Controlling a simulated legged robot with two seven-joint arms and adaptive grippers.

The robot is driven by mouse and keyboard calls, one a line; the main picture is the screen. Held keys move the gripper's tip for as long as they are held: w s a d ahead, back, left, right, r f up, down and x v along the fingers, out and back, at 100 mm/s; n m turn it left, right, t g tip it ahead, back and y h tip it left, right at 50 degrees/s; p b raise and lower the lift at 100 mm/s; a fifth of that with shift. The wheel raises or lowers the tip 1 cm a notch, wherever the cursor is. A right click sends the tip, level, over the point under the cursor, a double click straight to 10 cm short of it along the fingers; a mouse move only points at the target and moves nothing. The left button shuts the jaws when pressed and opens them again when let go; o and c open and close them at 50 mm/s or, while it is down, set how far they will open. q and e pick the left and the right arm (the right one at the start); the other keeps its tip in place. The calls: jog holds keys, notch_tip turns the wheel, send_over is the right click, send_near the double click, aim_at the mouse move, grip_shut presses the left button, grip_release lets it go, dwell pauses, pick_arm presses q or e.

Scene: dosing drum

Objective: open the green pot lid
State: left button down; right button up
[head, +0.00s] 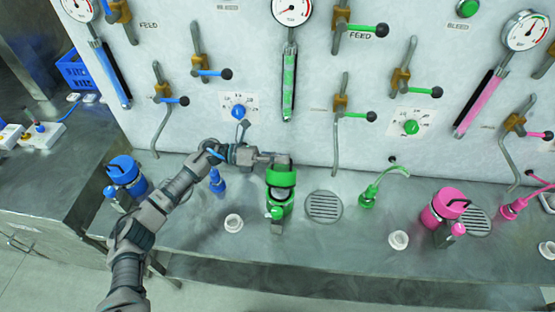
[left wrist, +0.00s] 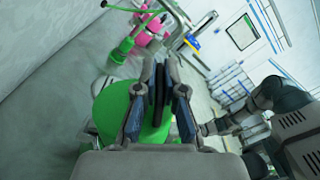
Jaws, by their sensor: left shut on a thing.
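The green pot (head: 278,209) stands on the steel counter near the wall panel. Its green lid (head: 281,178) is at the top, under my left gripper (head: 281,161). In the left wrist view the left gripper (left wrist: 159,92) is shut on the upright black lid handle (left wrist: 159,103), with a finger on each side. The green lid (left wrist: 110,112) shows below and beside the fingers.
A blue pot (head: 124,170) stands to the left and a pink pot (head: 447,207) to the right. A round drain (head: 323,206) and a green spout (head: 378,187) are right of the green pot. Valves and gauges line the panel.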

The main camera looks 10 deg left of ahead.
pick_arm(q)
jog(key=shift+s+d+f, duration=0.1)
jog(key=shift+d+f, duration=0.05)
jog(key=shift+f, duration=0.05)
jog(key=c, duration=1.5)
grip_release()
jog(key=shift+o, duration=1.2)
jog(key=shift+d, duration=0.15)
jog(key=shift+d+r, duration=0.1)
jog(key=shift+d, duration=0.15)
jog(key=a, duration=1.1)
jog(key=shift+w+a, duration=0.2)
jog(key=shift+a, duration=0.15)
